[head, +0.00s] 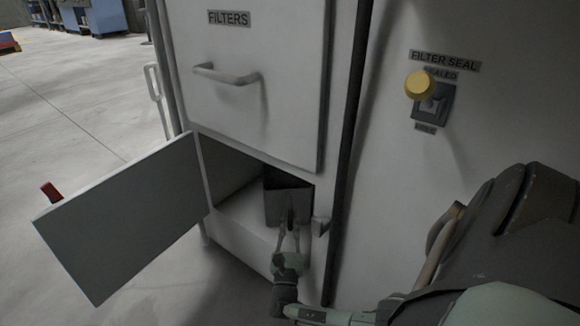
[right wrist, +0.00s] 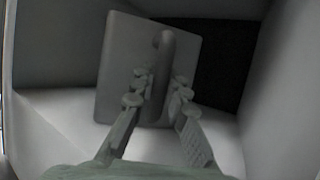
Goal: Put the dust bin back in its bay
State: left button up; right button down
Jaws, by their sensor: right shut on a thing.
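The grey dust bin (head: 286,203) stands in the open lower bay (head: 240,205) of the white cabinet, toward its right side. Its front face and upright handle show in the right wrist view, where the bin (right wrist: 118,62) looks slightly tilted. My right gripper (head: 290,226) reaches in from the front and is shut on the bin's handle (right wrist: 163,50), with a finger on each side in the right wrist view (right wrist: 157,92). The bay door (head: 125,215) is swung wide open to the left, with a red latch handle (head: 51,192) at its far edge. My left gripper is not in view.
A closed FILTERS panel (head: 290,90) with a bar handle (head: 227,75) is above the bay. A latch catch (head: 320,226) sits at the bay's right edge. A yellow-knobbed FILTER SEAL lever (head: 420,86) is at the upper right. Open floor lies left.

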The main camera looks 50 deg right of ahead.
jog(key=shift+r, duration=0.1)
jog(key=c, duration=1.5)
grip_release()
